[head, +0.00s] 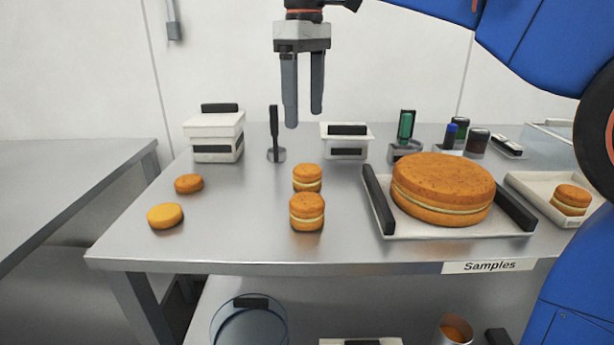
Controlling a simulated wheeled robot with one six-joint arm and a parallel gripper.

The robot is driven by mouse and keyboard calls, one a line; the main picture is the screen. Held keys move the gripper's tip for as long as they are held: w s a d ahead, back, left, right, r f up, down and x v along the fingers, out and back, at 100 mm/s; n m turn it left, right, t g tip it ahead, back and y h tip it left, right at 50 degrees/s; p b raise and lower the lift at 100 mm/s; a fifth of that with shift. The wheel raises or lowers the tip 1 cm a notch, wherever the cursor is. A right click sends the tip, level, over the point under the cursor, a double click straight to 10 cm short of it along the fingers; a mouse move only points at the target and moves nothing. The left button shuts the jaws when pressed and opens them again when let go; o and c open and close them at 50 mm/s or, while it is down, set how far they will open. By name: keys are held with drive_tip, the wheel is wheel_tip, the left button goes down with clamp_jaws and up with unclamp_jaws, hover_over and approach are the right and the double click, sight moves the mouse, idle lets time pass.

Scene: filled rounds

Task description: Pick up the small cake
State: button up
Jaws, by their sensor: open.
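Two small filled cakes stand on the steel table near its middle, one (307,211) in front of the other (307,177). Each has two orange-brown layers with a pale band between. A third small filled cake (571,197) sits in a white tray (542,201) at the right. The task's words do not tell these apart. My gripper (304,118) points down, open and empty, above the back of the table. It is apart from all the cakes.
A large filled cake (443,186) sits in a tray with dark handles (517,213). Two plain rounds (189,183) (165,216) lie at the left. A white box (214,137), dark upright tool (274,135), and white bin (346,146) stand behind. The table's front middle is clear.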

sight(306, 168)
wheel_tip(306, 168, down, 9)
drive_tip(key=shift+r, duration=0.1)
drive_tip(key=shift+s+d+f, duration=0.1)
drive_tip(key=shift+s+f, duration=0.05)
drive_tip(key=shift+f, duration=1.25)
drive_tip(key=shift+s+f, duration=0.15)
drive_tip(key=shift+f, duration=1.25)
drive_tip(key=shift+c, duration=0.4)
drive_tip(key=c, duration=0.7)
